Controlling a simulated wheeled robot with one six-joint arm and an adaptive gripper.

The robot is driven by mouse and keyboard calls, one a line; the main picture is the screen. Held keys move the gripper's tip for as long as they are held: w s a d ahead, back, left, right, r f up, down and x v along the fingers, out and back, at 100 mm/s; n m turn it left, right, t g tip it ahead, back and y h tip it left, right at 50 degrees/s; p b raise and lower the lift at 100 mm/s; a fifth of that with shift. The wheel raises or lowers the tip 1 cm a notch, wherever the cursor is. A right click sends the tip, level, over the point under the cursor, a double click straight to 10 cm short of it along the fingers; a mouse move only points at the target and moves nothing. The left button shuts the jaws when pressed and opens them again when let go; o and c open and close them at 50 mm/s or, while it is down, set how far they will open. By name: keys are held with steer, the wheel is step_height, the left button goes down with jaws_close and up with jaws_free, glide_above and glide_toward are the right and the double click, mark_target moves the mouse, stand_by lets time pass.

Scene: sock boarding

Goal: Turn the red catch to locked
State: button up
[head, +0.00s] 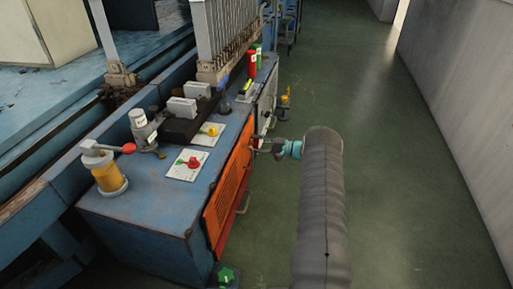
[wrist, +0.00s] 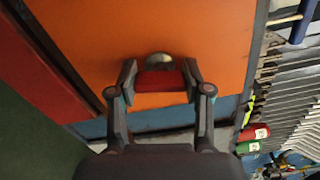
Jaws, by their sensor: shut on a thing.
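The red catch (wrist: 158,80) shows in the wrist view against the orange door (wrist: 200,30), with a round grey metal piece (wrist: 158,59) beside it. My gripper (wrist: 158,82) has one finger on each side of the catch and is shut on it. In the head view my gripper (head: 259,144) is at the upper far part of the orange door (head: 226,195) on the blue cabinet's side. The catch is too small and covered there to tell its turn angle. No lock marking can be read.
The blue cabinet top (head: 130,212) carries a red lever on a white plate (head: 186,165), a yellow lever on another plate (head: 208,133) and a yellow jar (head: 108,176). A door handle (head: 244,201) sticks out. The green floor (head: 390,150) to the right is clear.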

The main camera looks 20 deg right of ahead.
steer(key=m+b, duration=0.2)
steer(key=m, duration=0.1)
steer(key=shift+f+m, duration=0.15)
steer(key=shift+m, duration=0.15)
steer(key=m+b, duration=0.1)
steer(key=m, duration=0.2)
steer(key=shift+m, duration=0.3)
steer(key=m, duration=0.3)
steer(key=shift+m+b, duration=0.35)
steer(key=shift+m, duration=2.15)
steer(key=o, duration=1.2)
steer(key=v, duration=1.2)
